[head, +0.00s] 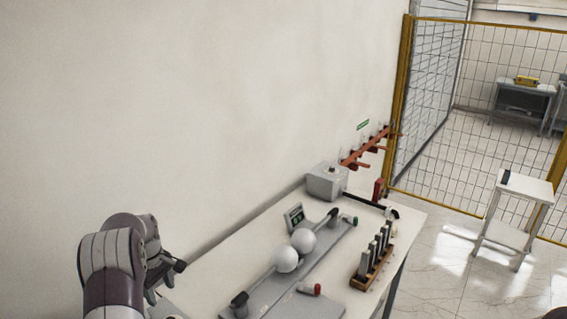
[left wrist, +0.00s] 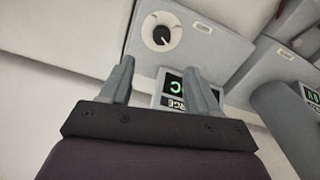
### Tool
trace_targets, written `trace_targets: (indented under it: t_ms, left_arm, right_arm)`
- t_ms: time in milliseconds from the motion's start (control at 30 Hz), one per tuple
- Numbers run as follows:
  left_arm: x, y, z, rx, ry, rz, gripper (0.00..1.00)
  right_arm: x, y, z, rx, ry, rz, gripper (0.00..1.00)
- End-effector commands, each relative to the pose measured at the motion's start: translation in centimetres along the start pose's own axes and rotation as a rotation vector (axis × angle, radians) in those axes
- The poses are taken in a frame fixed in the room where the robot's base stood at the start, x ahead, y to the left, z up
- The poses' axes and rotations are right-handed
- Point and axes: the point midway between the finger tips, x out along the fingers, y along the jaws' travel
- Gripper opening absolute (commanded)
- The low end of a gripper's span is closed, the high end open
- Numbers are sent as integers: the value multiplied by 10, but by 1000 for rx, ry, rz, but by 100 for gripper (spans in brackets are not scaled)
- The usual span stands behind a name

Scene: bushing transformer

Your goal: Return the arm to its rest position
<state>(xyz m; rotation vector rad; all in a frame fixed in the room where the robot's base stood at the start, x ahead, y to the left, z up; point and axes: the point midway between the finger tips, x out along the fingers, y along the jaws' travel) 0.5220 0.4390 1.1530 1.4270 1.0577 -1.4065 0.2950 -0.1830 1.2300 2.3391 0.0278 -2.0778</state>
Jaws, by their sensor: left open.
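My left arm comes in at the lower left of the head view, with a white and dark purple wrist. Its left gripper (head: 170,280) is beside the near left end of the white table (head: 190,286). In the left wrist view, the two grey fingers of the left gripper (left wrist: 158,78) stand apart with nothing held between them. Beyond them is a small display (left wrist: 176,90) with green characters, partly hidden by a finger. My right gripper does not show in either view.
The table holds a grey base with two white spheres (head: 286,260), a display unit (head: 294,218), a grey box (head: 327,182) and a wooden rack (head: 372,267) of upright pieces. A wall runs behind; a yellow-framed fence (head: 402,100) stands beyond.

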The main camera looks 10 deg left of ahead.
Motion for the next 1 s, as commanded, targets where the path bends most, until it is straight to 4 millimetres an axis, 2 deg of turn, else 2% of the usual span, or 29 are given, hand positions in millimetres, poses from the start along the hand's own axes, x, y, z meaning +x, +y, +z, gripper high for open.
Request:
trace_targets:
  t_ms: [33, 67, 100, 167, 267, 300, 367, 400, 500, 533, 600, 700, 1000]
  left_arm:
    - [3, 2, -2, 64, 15, 14, 61]
    - [14, -4, 4, 125, 7, 7, 61]
    - [25, -15, 15, 203, -9, -6, 61]
    - [34, -27, 41, 342, -18, -11, 61]
    - [41, -46, 104, 609, -18, -9, 61]
    - [42, -56, 133, 719, -16, -6, 61]
    - [45, -76, 179, 882, -9, 0, 61]
    - [47, -92, 208, 982, -2, 5, 61]
    - [51, -131, 266, 1163, 18, 20, 61]
    - [52, -140, 278, 1192, 24, 25, 61]
    - [52, -154, 297, 1245, 39, 37, 61]
    - [46, -148, 307, 1293, 84, 74, 61]
    - [41, -146, 310, 1306, 88, 78, 61]
  right_arm:
    - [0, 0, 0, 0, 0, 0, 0]
    - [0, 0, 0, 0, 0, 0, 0]
    - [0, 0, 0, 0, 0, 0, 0]
    - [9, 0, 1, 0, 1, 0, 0]
    - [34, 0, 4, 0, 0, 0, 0]
    - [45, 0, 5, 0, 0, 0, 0]
    - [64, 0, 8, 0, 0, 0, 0]
    - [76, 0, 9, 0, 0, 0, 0]
    - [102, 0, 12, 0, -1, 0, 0]
    - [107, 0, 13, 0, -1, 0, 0]
    - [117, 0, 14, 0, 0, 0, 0]
    - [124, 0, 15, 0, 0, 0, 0]
    - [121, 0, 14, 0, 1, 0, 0]
